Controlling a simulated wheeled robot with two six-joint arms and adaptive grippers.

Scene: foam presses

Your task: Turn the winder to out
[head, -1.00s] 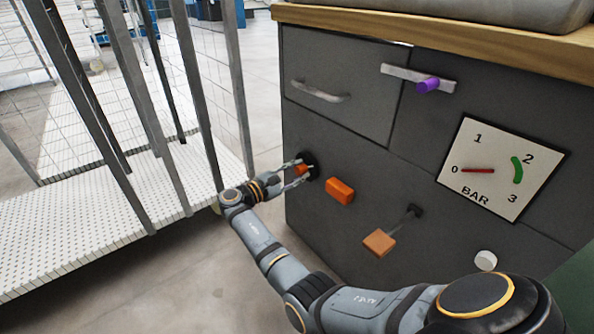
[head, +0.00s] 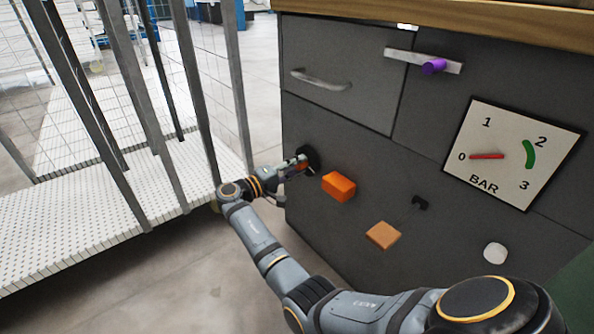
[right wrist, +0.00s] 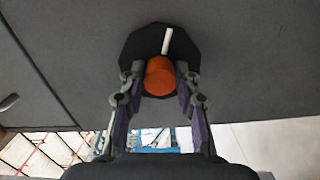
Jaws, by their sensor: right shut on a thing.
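A round orange knob (right wrist: 159,76) stands out from a black many-sided plate (right wrist: 138,48) on the grey cabinet front. A white bar mark on the plate shows above the knob in the right wrist view. My right gripper (right wrist: 160,82) is shut on the knob, with one finger on each side of it. In the head view the right gripper (head: 302,166) reaches the black plate (head: 313,154) near the cabinet's left edge and hides most of the knob. I see no wording for out. My left gripper is not in view.
An orange block (head: 338,187) sits right of the knob, with a tan block (head: 383,235) on a lever lower down. A gauge (head: 511,152) reads near 0. Bars (head: 190,80) stand left.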

